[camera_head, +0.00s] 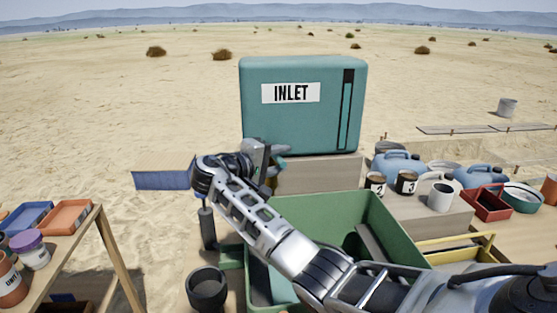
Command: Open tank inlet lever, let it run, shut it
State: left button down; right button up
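The teal tank (302,130) with the INLET label (290,93) stands upright on a pale block, with a dark vertical gauge strip on its right side. My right arm reaches in from the lower right. My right gripper (268,160) is at the tank's lower left front edge. A small teal piece (281,162), perhaps the inlet lever, shows right by the fingers. The gripper and wrist hide most of it, so I cannot tell whether the fingers hold it or how it is turned. My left gripper is not in view.
A green sluice box (335,208) lies under my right arm. A dark cup (207,285) stands at the front. Numbered jars, blue jugs (400,163), a white mug (440,197) and a red box (487,205) crowd the right. A side table with trays (68,217) is at left.

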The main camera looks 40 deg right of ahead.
jog(key=s+a+r+b, duration=0.1)
jog(key=a+r+b, duration=0.1)
jog(key=a, duration=1.3)
jog(key=shift+s+a+r, duration=0.3)
jog(key=shift+r, duration=0.15)
